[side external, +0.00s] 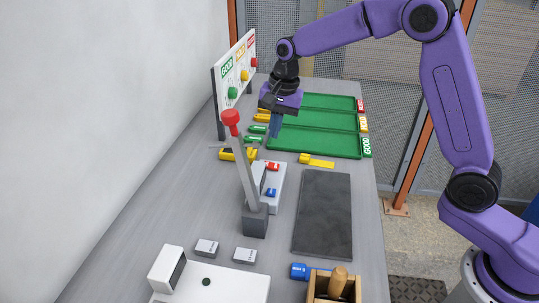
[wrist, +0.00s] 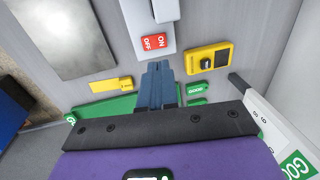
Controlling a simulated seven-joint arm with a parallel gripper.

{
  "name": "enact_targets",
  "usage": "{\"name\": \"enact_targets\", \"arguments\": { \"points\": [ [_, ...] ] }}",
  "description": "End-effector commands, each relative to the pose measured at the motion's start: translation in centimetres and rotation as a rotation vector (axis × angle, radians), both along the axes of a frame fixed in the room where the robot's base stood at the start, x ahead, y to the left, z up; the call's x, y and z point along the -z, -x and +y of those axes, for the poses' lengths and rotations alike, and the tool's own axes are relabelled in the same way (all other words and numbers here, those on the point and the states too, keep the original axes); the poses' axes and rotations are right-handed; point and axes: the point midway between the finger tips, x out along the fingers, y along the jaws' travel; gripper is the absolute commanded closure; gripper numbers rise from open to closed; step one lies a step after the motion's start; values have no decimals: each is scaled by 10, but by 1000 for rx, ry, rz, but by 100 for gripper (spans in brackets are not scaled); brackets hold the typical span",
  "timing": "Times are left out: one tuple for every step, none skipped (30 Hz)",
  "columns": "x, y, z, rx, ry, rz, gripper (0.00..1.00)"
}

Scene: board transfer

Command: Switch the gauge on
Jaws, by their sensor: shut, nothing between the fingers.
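A white unit, which looks like the gauge (side external: 275,200), stands mid-table, partly hidden behind a grey post with a red knob. Its red rocker switch (side external: 272,166) is on the end nearer my gripper. In the wrist view the red switch (wrist: 153,42) is marked ON and OFF; I cannot tell which side is pressed. My gripper (side external: 274,131) is shut and empty, pointing down above the table beyond the switch, apart from it. In the wrist view the closed fingertips (wrist: 158,66) lie just below the switch in the picture.
A red-knobbed lever (side external: 231,118) stands upright before the unit. A yellow device with a dark knob (wrist: 208,58) sits beside it. Green trays (side external: 315,141) lie behind, a sign board (side external: 238,72) at the left. A dark flat plate (side external: 323,215) lies to the right.

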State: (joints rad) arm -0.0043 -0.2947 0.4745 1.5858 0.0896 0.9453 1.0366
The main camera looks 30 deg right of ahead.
Motion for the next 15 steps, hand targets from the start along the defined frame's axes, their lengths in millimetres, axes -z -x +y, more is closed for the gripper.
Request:
{"name": "enact_targets", "arguments": {
  "points": [
    [11,0,1,0,1,6,100],
    [17,-1,1,1,1,6,100],
    [24,-2,2,1,1,4,100],
    [30,-3,3,1,1,4,100],
    [35,-3,3,1,1,4,100],
    [42,-4,4,1,1,4,100],
    [48,-4,5,0,1,6,100],
    [53,-5,6,0,1,4,100],
    [59,-6,6,0,1,5,100],
    [63,-6,7,0,1,4,100],
    [67,-7,7,1,0,3,100],
    [72,-7,7,1,1,4,100],
    [75,-8,8,1,0,3,100],
    [78,-8,8,1,0,2,100],
    [81,-9,9,1,0,2,100]
  ]
}}
